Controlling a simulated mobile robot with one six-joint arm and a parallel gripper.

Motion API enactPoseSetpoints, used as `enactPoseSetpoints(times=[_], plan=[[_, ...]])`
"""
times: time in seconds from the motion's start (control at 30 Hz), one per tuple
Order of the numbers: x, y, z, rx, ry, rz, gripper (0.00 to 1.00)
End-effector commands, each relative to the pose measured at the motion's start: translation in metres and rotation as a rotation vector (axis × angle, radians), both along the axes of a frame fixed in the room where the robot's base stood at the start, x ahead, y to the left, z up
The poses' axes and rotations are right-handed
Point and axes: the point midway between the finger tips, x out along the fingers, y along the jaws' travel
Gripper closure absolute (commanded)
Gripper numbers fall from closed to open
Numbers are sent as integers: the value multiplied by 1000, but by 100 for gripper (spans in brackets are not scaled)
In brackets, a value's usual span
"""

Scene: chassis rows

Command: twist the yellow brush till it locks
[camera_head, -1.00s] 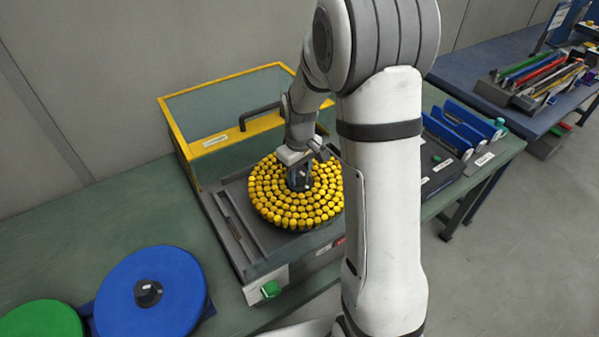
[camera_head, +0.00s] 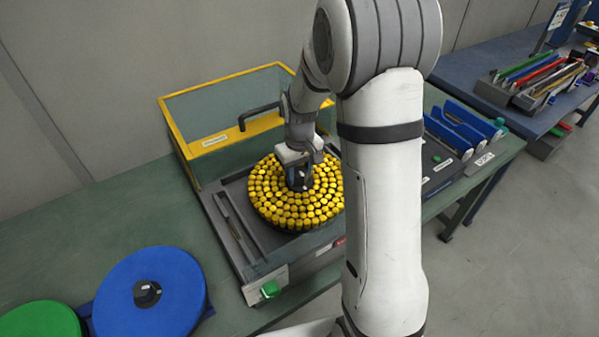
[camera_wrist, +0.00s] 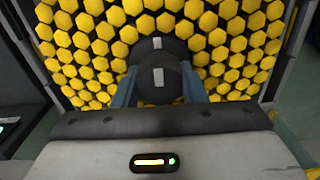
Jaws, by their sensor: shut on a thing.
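The yellow brush (camera_head: 268,200) is a round disc covered with rings of yellow tufts, sitting in the grey machine tray (camera_head: 231,250) on the bench. My gripper (camera_head: 298,181) reaches down onto its centre. In the wrist view the two fingers of my gripper (camera_wrist: 158,88) are shut on the brush's dark central hub (camera_wrist: 158,68). A light mark shows on the hub and another on the dark part beside it; the two look roughly in line. The underside of the brush and its seat are hidden.
A yellow-framed clear lid (camera_head: 222,105) stands open behind the brush. A blue disc (camera_head: 178,292) and a green disc (camera_head: 40,320) lie on the bench at lower left. Blue holders (camera_head: 462,128) stand to the right. A green button (camera_head: 270,289) is at the tray's front.

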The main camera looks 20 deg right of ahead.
Motion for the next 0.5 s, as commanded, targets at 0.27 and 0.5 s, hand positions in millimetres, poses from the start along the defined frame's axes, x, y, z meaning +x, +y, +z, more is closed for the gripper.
enactPoseSetpoints(times=[0.27, 0.5], plan=[[0, 1, -1, 1, 0, -6, 100], [0, 1, -1, 1, 0, -102, 100]])
